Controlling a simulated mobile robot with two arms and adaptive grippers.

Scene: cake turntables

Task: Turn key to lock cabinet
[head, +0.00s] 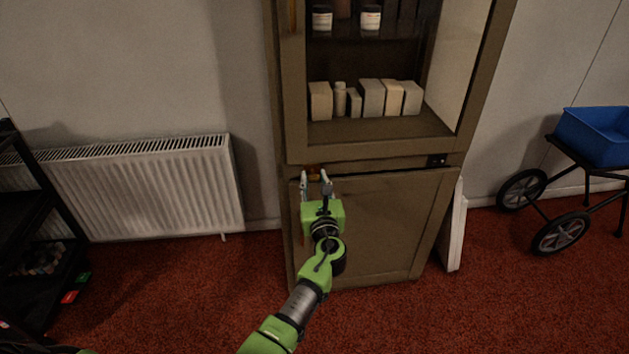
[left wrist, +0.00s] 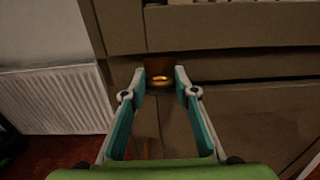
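The brown wooden cabinet (head: 375,220) stands against the wall, with a closed lower door and an upper section showing shelves. A small brass-coloured key (left wrist: 161,80) sits at the cabinet front, on the strip between the upper and lower sections near the left edge. In the head view it is mostly hidden by the fingertips. My left gripper (head: 315,180) is at this spot, pointing at the cabinet. In the left wrist view its fingers (left wrist: 160,76) are apart, one on each side of the key, with visible gaps. I cannot tell whether either finger touches it. My right gripper is not in view.
A white radiator (head: 140,185) is on the wall to the left. A white panel (head: 453,230) leans at the cabinet's right side. A blue-tub cart (head: 594,137) stands further right. Red carpet is clear in front.

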